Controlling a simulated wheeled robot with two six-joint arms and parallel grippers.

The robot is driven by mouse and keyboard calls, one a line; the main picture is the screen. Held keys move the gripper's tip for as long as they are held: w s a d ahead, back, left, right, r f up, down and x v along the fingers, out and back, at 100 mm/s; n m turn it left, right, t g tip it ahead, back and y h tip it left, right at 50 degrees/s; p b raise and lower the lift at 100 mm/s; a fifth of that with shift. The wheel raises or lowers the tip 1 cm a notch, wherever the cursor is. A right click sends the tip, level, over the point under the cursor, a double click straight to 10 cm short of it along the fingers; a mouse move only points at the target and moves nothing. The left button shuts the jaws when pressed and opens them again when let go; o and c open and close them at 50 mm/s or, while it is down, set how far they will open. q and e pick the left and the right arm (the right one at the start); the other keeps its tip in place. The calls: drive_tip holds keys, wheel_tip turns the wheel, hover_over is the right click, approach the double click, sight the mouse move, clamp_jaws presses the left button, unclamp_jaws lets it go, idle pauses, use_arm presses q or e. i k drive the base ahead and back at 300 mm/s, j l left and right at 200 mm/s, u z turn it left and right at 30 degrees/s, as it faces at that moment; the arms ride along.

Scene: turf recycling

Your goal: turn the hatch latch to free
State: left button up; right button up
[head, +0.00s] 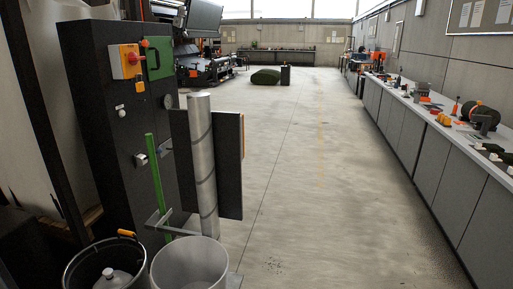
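A tall dark cabinet (104,75) stands at the left in the head view. Lower down are a pale knob (120,111) and small metal fittings (141,159). A dark upright panel (229,165) stands out at its right side, partly behind a grey metal tube. I cannot tell which of these parts is the hatch latch or how it is turned. Neither of my grippers is in view.
A vertical grey tube (202,150) and a green bar (158,190) stand before the cabinet. A black bucket (75,270) and a grey bin (190,265) are at lower left. A long counter (440,140) lines the right. The middle floor is clear.

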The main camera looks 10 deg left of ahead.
sight(144, 43)
drive_tip(key=i+l+u, duration=0.15)
drive_tip(key=i+u, duration=0.3)
drive_tip(key=i+l+u, duration=0.4)
drive_tip(key=i, duration=0.25)
drive_tip(key=i+l+u, duration=0.45)
drive_tip(key=l+u, duration=0.2)
drive_tip(key=l, duration=0.9)
drive_tip(key=l+u, duration=0.2)
drive_tip(key=l, duration=0.9)
drive_tip(key=i+l+u, duration=0.15)
drive_tip(key=l, duration=0.2)
drive_tip(key=i+l+u, duration=0.1)
drive_tip(key=i+l, duration=0.15)
drive_tip(key=i+l+u, duration=0.15)
drive_tip(key=l, duration=0.35)
drive_tip(key=i+l+u, duration=0.3)
drive_tip(key=l, duration=0.5)
drive_tip(key=i, duration=0.05)
